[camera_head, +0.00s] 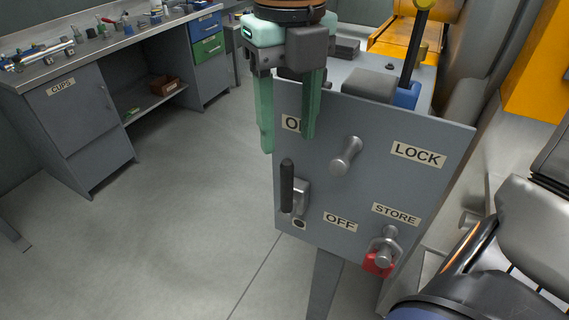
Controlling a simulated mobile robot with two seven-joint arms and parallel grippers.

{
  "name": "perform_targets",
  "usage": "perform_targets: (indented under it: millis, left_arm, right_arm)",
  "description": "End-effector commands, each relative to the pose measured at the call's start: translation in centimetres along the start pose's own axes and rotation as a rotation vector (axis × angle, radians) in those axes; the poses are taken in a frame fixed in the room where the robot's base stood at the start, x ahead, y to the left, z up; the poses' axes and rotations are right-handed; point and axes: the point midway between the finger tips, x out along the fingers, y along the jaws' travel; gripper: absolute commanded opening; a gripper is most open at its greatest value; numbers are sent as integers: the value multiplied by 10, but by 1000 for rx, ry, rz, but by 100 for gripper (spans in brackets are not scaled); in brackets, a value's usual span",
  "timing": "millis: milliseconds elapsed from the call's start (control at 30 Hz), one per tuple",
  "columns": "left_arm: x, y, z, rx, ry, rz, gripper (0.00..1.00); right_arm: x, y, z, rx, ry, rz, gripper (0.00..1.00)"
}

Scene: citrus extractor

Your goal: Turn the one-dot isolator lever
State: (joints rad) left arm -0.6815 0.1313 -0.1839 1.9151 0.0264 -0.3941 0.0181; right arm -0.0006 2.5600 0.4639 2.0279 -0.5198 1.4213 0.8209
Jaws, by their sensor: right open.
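The isolator lever has a black handle (287,185) standing upright on a grey mount (302,196), at the left edge of a grey panel (350,195). A small white plate (299,224) with what looks like one dark dot sits below it. A label starting with "O" (291,123) is partly hidden behind a finger. An "OFF" label (340,221) is to the lower right. My right gripper (287,145) has green fingers pointing down, apart and empty. Its fingertips appear just above the handle's top in the picture; I cannot tell the depth gap. My left gripper is not in view.
A grey knob (346,155) sticks out near the "LOCK" label (418,154). Another knob (383,252) with a red part (376,266) is below "STORE" (396,214). A workbench (110,50) stands at the left. The floor between is clear.

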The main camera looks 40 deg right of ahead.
Motion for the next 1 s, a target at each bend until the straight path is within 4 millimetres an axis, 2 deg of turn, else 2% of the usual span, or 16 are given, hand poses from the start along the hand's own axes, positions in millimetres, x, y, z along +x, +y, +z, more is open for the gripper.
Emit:
perform_targets:
  millis: [33, 200, 400, 567, 800, 1000]
  left_arm:
    - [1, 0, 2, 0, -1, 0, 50]
    - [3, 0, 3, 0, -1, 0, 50]
    - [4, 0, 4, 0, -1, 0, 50]
    - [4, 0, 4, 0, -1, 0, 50]
    - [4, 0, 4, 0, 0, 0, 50]
    - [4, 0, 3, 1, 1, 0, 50]
  right_arm:
    - [13, -1, -1, 0, 5, -2, 53]
    - [46, -1, -1, -2, 5, -3, 53]
    - [71, 0, -1, -1, 3, -1, 53]
    - [78, 0, 0, -1, 1, 0, 53]
    - [79, 0, 0, -1, 0, 0, 53]
    - [79, 0, 0, -1, 0, 0, 32]
